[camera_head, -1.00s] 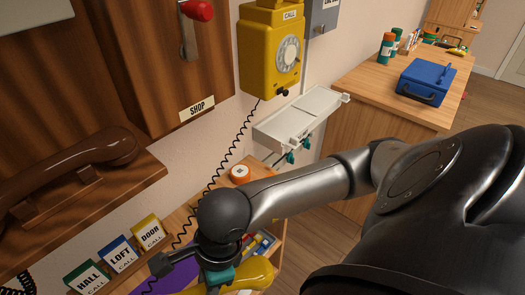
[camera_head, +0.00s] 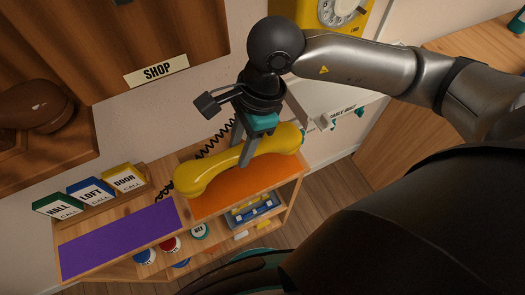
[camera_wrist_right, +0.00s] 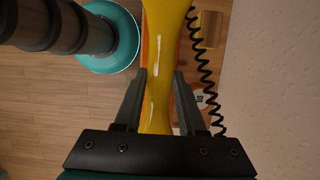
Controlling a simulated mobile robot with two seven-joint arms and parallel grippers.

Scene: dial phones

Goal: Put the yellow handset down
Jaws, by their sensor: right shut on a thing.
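The yellow handset (camera_head: 240,162) lies lengthwise over the orange mat (camera_head: 250,188) on the wooden shelf. I cannot tell whether it touches the mat. My right gripper (camera_head: 247,150) is shut on its middle from above. In the right wrist view the handset (camera_wrist_right: 160,70) runs between the two fingers of my right gripper (camera_wrist_right: 158,95). A black coiled cord (camera_head: 212,138) hangs behind the handset. The yellow wall phone with its dial (camera_head: 340,10) is at the top, partly cut off. My left gripper is not in view.
A purple mat (camera_head: 120,238) is free on the shelf to the left. HALL, LOFT and DOOR cards (camera_head: 92,192) stand behind it. Below are a blue tray (camera_head: 252,210) and round labelled items (camera_head: 200,230). A brown handset (camera_head: 38,105) rests on the left ledge.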

